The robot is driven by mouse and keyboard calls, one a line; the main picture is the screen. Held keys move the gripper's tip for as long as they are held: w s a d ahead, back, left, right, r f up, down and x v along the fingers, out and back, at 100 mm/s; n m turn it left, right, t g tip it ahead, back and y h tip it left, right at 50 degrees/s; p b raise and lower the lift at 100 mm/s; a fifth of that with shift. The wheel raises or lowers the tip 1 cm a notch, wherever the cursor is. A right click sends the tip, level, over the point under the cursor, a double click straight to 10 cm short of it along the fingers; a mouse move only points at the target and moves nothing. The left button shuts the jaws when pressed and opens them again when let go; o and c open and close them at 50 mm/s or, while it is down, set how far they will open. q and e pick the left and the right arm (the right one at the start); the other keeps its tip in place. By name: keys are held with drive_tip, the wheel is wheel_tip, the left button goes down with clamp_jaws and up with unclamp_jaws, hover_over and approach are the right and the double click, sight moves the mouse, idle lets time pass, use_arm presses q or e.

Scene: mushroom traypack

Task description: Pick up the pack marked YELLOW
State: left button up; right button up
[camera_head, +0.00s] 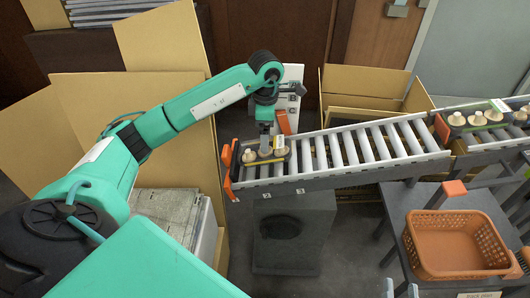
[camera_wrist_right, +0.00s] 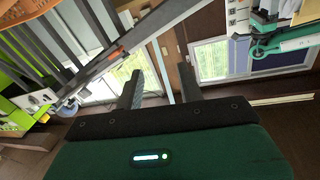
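A dark pack of pale mushrooms (camera_head: 278,152) with a yellowish edge strip sits at the left end of the roller conveyor (camera_head: 350,170). More mushroom packs (camera_head: 485,126) with yellow-green strips stand on the conveyor at the right. No marking can be read. My left gripper (camera_head: 265,132) points down at the left-end pack, close over or touching it. Its fingers overlap from this side, so their gap is hidden. My right gripper (camera_head: 400,291) shows only its fingertips at the bottom edge of the head view. In the right wrist view its fingers (camera_wrist_right: 160,92) are apart and empty.
An orange basket (camera_head: 455,262) stands on a dark table at the lower right. Open cardboard boxes (camera_head: 375,80) stand behind the conveyor, and more cardboard (camera_head: 90,110) is at left. A grey box (camera_head: 295,240) is below the conveyor's left end. Orange guards (camera_head: 284,122) flank that end.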

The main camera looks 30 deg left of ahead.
use_arm(q)
wheel_tip(320, 180, down, 5)
drive_tip(key=shift+a+f+b, duration=0.1)
drive_tip(key=shift+f+b, duration=0.1)
drive_tip(key=shift+b, duration=0.45)
drive_tip(key=c, duration=0.9)
drive_tip(key=shift+c, duration=0.2)
use_arm(e)
wheel_tip(320, 180, up, 6)
drive_tip(key=w+d+t, duration=0.1)
drive_tip(key=t, duration=0.3)
drive_tip(key=shift+w+d, duration=0.15)
drive_tip(key=shift+d, duration=0.25)
use_arm(q)
drive_tip(key=shift+r, duration=0.15)
use_arm(e)
drive_tip(key=shift+r, duration=0.1)
